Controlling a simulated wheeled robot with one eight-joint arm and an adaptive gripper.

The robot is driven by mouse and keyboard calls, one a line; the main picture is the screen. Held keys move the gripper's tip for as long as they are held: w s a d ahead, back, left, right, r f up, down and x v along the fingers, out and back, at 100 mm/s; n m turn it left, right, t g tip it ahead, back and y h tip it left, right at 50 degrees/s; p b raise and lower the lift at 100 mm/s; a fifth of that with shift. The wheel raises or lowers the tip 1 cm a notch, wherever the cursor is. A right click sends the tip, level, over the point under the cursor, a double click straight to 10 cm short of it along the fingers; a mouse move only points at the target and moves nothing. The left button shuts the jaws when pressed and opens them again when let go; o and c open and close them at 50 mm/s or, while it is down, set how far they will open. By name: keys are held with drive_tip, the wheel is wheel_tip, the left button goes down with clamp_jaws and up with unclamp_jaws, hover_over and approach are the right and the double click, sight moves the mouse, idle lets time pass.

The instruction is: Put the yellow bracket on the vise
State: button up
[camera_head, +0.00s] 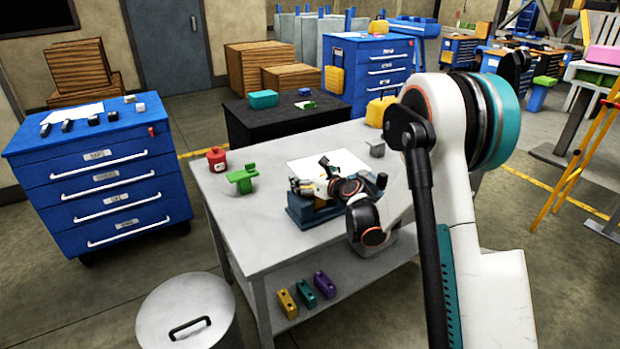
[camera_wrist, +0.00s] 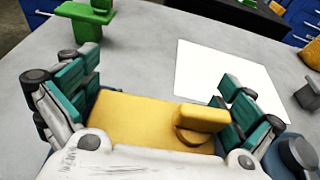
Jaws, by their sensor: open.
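The yellow bracket (camera_wrist: 125,118) lies between the two teal-padded fingers of my gripper (camera_wrist: 160,75) in the wrist view. The fingers are spread, one beyond each end of the bracket. A raised rounded part stands on the bracket's right half. The blue vise (camera_head: 303,211) is on the grey workbench in the head view, with my gripper (camera_head: 318,187) low over it. Blue vise parts (camera_wrist: 286,142) show beside and behind the bracket in the wrist view. The bracket appears to be at the vise, but its contact with the jaws is hidden. My wrist covers much of the vise in the head view.
On the workbench (camera_head: 240,225) are a green bracket-like part (camera_head: 242,178), a red can (camera_head: 216,160), a white sheet (camera_head: 345,160) and a small grey block (camera_head: 377,149). A yellow part (camera_head: 378,112) is at the back edge. A lidded bin (camera_head: 187,300) stands front left.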

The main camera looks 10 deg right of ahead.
drive_tip(key=shift+r, duration=0.15)
drive_tip(key=p+v, duration=0.4)
drive_tip(key=v, duration=0.8)
drive_tip(key=s+a+r+n+g+h, duration=0.1)
drive_tip(key=s+a+r+n+g, duration=0.4)
drive_tip(key=s+r+n, duration=0.75)
drive_tip(key=s+d+f+n+g+h, duration=0.1)
drive_tip(key=s+n+h, duration=0.2)
drive_tip(key=s+n, duration=1.7)
drive_tip(key=s, duration=0.3)
drive_tip(key=shift+s+d+f+g+h, duration=0.2)
drive_tip(key=shift+s+f+g+h, duration=0.1)
drive_tip(key=shift+s+f+g, duration=0.1)
